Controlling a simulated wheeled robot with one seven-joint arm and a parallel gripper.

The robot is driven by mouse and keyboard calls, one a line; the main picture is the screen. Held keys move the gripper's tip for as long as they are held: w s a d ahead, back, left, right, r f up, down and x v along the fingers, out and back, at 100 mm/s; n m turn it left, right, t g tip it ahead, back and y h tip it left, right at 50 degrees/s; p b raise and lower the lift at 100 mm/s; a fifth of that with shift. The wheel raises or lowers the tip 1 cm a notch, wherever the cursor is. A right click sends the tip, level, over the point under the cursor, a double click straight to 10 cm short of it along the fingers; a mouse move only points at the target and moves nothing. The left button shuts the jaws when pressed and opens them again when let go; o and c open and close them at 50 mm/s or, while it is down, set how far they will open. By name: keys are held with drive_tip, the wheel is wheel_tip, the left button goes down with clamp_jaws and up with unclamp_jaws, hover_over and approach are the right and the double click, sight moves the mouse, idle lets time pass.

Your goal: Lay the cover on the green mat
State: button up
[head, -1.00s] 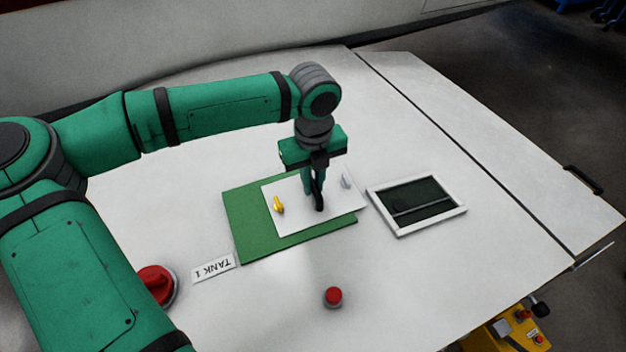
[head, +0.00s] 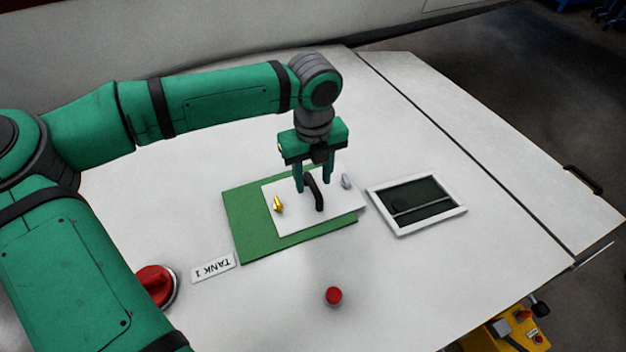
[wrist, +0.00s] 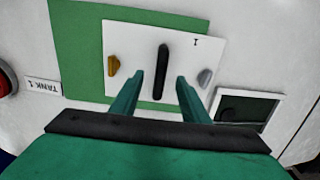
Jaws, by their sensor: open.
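The cover (head: 290,222) is a white plate with a black handle (head: 318,192), a yellow latch (head: 278,204) and a grey latch (head: 345,181). It lies on the green mat (head: 245,225), with its right edge reaching past the mat. It also shows in the wrist view (wrist: 190,45), with the handle upright in the middle. My gripper (head: 314,188) is open above the cover, one finger on each side of the handle, holding nothing. In the wrist view the fingertips (wrist: 158,76) stand apart, with the handle between and beyond them.
A white-framed opening (head: 376,205) with a dark inside lies right of the mat. A "TANK 1" label (head: 213,268) lies at the mat's front left. A red button (head: 333,296) stands in front, and a larger red knob (head: 155,284) is at left. The table's right side is clear.

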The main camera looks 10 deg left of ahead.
sight(313, 184)
drive_tip(key=shift+r, duration=2.55)
